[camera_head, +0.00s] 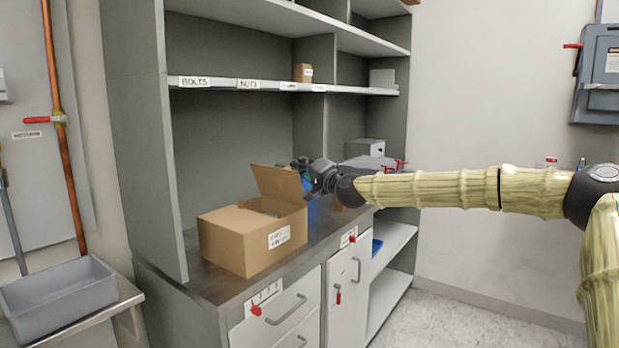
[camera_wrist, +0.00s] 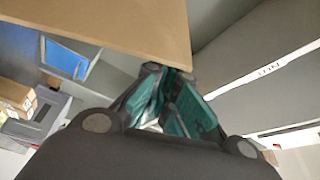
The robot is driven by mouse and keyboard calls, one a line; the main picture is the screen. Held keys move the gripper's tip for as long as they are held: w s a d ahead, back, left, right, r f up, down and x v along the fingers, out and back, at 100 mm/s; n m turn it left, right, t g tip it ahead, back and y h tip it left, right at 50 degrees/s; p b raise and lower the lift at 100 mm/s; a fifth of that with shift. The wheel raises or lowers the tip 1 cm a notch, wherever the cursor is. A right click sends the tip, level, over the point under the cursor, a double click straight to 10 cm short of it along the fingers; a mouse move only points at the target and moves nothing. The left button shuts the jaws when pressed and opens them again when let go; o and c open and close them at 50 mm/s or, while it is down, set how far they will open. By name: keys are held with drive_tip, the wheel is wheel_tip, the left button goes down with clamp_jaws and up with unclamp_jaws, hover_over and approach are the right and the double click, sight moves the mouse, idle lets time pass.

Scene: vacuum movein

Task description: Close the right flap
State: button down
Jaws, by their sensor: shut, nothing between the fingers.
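A cardboard box (camera_head: 240,243) with a white label sits on the dark counter. Its right flap (camera_head: 279,183) stands up, tilted, at the right rear of the box. No other raised flap shows. My gripper (camera_head: 300,166) is at the upper right of this flap, at its outer side. In the wrist view the flap (camera_wrist: 120,25) fills the top of the picture, and the shut, empty fingers (camera_wrist: 172,80) are close to its edge. I cannot tell whether they touch it. The inside of the box is mostly hidden.
Shelves labelled for bolts and nuts (camera_head: 240,84) run above the counter (camera_head: 215,283). A small carton (camera_head: 303,73) stands on the shelf. A blue item (camera_head: 313,212) is behind my gripper. A grey tub (camera_head: 65,295) is at lower left. The front counter edge is clear.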

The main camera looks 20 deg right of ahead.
sight(288, 176)
drive_tip(key=s+a+n+b, duration=0.1)
drive_tip(key=n, duration=0.1)
drive_tip(key=s+a+f+n+y+b, duration=0.1)
drive_tip(key=a+n+b, duration=0.1)
drive_tip(key=s+a+f+n+t+y+b, duration=0.1)
drive_tip(key=a+n+b, duration=0.1)
drive_tip(key=shift+s+a+n, duration=0.1)
drive_tip(key=shift+n, duration=0.2)
drive_tip(key=s+a+f+n+g+y+b, duration=0.1)
drive_tip(key=s+a+f+n+y+b, duration=0.2)
drive_tip(key=n, duration=0.8)
drive_tip(key=shift+a+f+y+b, duration=0.7)
drive_tip(key=shift+a+f+y, duration=0.3)
drive_tip(key=shift+f, duration=0.7)
